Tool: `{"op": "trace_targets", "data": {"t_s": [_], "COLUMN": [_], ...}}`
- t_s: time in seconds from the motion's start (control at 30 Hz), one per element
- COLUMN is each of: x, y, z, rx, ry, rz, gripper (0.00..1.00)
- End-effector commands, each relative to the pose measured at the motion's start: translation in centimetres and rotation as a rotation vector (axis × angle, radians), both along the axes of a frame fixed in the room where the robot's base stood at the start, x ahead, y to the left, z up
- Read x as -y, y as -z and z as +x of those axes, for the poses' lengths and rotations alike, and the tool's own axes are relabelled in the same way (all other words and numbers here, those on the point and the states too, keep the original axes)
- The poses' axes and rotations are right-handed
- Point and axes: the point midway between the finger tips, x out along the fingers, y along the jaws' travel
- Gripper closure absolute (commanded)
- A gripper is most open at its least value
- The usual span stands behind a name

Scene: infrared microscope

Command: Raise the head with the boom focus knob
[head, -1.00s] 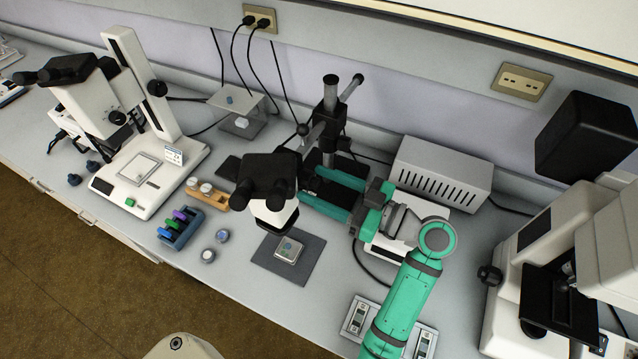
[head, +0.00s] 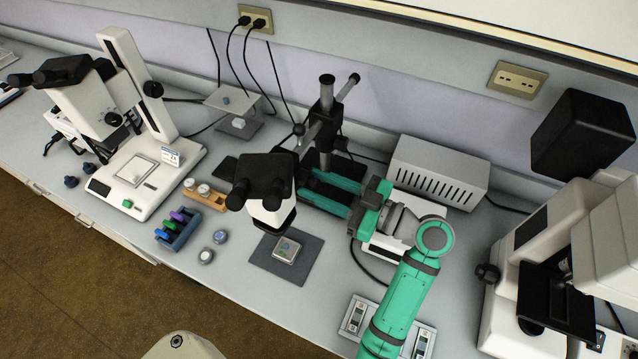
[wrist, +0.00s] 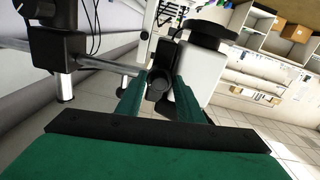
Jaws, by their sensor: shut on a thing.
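The boom microscope head (head: 268,187), black on top with a white lower body, hangs over a dark mat (head: 304,262). It hangs from a boom on a metal post (head: 325,96). My gripper (head: 304,190) reaches in from the right, just behind the head. In the wrist view its two green fingers (wrist: 158,92) are closed on the black focus knob (wrist: 157,86), beside the white body (wrist: 203,68). In the head view the knob is hidden by the head and fingers.
A small sample (head: 287,249) lies on the mat under the head. A grey vented box (head: 438,172) stands behind my arm. Another microscope (head: 125,120) stands at left, and a larger one (head: 590,260) at right. A tube rack (head: 178,229) sits at front left.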

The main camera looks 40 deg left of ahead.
Motion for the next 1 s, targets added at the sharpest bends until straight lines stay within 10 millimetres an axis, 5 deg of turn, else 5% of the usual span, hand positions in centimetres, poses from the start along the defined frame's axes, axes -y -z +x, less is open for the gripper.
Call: {"op": "trace_targets", "data": {"t_s": [1.0], "x": [0.12], "y": [-0.02], "z": [0.35], "rx": [0.807], "ry": [0.006], "rz": [0.153], "gripper": [0.88]}}
